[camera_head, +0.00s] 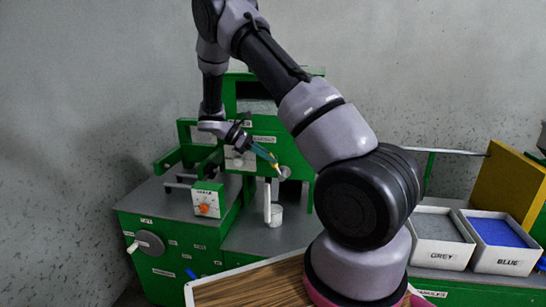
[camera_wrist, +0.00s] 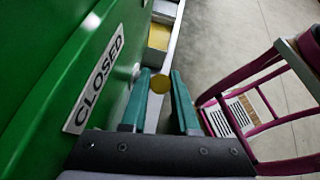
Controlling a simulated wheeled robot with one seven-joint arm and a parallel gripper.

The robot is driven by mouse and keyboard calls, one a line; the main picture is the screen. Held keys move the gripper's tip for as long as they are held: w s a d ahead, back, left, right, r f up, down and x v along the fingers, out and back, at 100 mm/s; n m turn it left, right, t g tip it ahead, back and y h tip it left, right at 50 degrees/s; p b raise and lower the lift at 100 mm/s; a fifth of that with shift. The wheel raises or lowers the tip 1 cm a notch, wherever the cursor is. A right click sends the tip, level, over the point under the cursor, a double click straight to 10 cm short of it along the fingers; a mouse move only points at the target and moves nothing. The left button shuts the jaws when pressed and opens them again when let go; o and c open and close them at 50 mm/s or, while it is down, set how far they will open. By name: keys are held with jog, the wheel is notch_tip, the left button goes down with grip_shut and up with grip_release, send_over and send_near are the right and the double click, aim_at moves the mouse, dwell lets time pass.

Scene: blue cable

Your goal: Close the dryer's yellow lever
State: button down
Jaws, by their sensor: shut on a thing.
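The dryer (camera_head: 290,146) is a green machine against the back wall in the head view. Its yellow lever shows as a small yellow tip (camera_head: 277,170) at the end of my gripper (camera_head: 273,161), in front of the green panel. A white "CLOSED" label (camera_wrist: 95,83) is on the green panel to the left of the fingers. The rest of the lever is mostly hidden.
A white cup (camera_head: 275,216) stands below my gripper. A green-sided machine with an orange knob (camera_head: 203,208) is to the left. Grey (camera_head: 441,255) and blue (camera_head: 500,262) bins stand at the right. In the wrist view, a magenta-framed chair or cart (camera_wrist: 245,115) is at the right.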

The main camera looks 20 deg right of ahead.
jog(key=shift+a+f, duration=0.15)
jog(key=shift+a, duration=0.05)
dwell(0.4)
jog(key=c, duration=0.7)
grip_release()
jog(key=shift+w, duration=0.1)
jog(key=v, duration=1)
jog(key=shift+w+a, duration=0.25)
jog(key=shift+a, duration=0.1)
jog(key=s+d+r+m+t+y, duration=0.2)
jog(key=s+r+m+y, duration=0.2)
jog(key=s+r, duration=0.3)
jog(key=s+d+r+m+t+y, duration=0.2)
jog(key=s+r+m+y, duration=0.25)
jog(key=r, duration=0.45)
jog(key=s+r+m+t+y, duration=0.1)
jog(key=s+r+m+t, duration=0.1)
jog(key=s, duration=0.3)
jog(key=s+a+r+m+t+y, duration=0.1)
jog(key=s+r+m+t, duration=0.2)
jog(key=s, duration=0.3)
jog(key=s+a+r+m+t+y, duration=0.1)
jog(key=s+r+m+t+y, duration=0.1)
jog(key=s+m+t, duration=0.1)
jog(key=shift+s+a+r+m, duration=0.15)
jog(key=shift+s+m, duration=0.25)
jog(key=shift+s, duration=0.3)
jog(key=shift+s+r+m, duration=0.1)
jog(key=shift+s+m, duration=0.25)
jog(key=shift+s, duration=0.35)
